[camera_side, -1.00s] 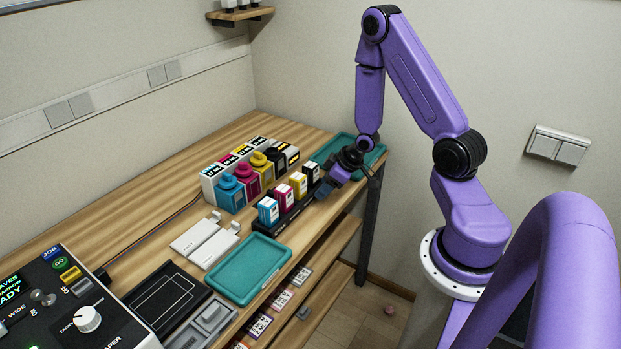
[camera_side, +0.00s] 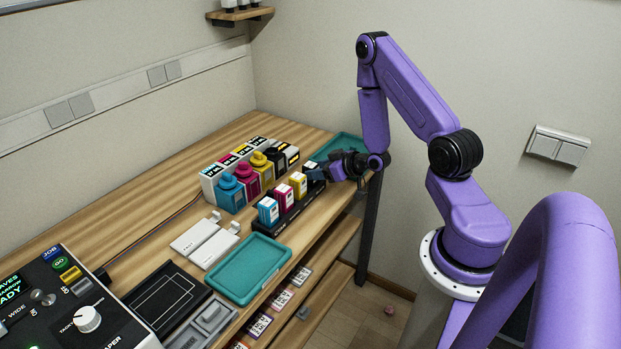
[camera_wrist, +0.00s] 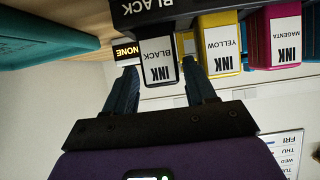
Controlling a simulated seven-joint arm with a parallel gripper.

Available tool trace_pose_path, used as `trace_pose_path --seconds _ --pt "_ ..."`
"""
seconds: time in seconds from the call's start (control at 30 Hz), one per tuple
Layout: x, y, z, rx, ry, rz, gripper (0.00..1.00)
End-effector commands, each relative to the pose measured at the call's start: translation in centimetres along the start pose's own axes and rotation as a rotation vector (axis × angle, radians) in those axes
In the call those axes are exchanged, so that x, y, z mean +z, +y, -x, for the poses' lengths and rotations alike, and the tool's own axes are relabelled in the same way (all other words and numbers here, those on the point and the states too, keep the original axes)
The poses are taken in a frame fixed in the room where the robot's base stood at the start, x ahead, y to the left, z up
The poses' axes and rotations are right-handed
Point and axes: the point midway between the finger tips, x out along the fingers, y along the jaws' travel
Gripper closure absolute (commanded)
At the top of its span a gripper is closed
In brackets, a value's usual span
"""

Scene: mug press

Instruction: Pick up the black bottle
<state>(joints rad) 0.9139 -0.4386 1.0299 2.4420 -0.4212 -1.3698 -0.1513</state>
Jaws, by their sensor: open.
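The black bottle (camera_wrist: 158,64) has a white label reading "INK BLACK" and stands in the black rack (camera_side: 283,224), at its far end. It shows upside down in the wrist view, between the two fingers of my gripper (camera_wrist: 161,72). A finger lies on each side of it, and I cannot tell whether either touches it. My gripper (camera_side: 321,172) is open. In the side view it reaches in level from the right and hides much of the bottle.
The yellow bottle (camera_side: 298,185) stands close beside the black one, then the magenta (camera_side: 284,197) and cyan (camera_side: 268,210) bottles. Larger ink tanks (camera_side: 250,180) stand behind the rack. A teal tray (camera_side: 345,146) lies beyond my gripper, another teal tray (camera_side: 248,268) in front.

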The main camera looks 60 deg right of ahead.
Motion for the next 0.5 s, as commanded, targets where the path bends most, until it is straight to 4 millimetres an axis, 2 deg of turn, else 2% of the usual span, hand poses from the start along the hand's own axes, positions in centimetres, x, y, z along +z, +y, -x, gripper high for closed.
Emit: trace_pose_path --seconds 0.3,0.5 --pt "0.0 -0.1 -4.3 -0.003 0.001 0.003 0.45" --pt "0.0 -0.1 -5.3 -0.002 -0.001 0.001 0.45"
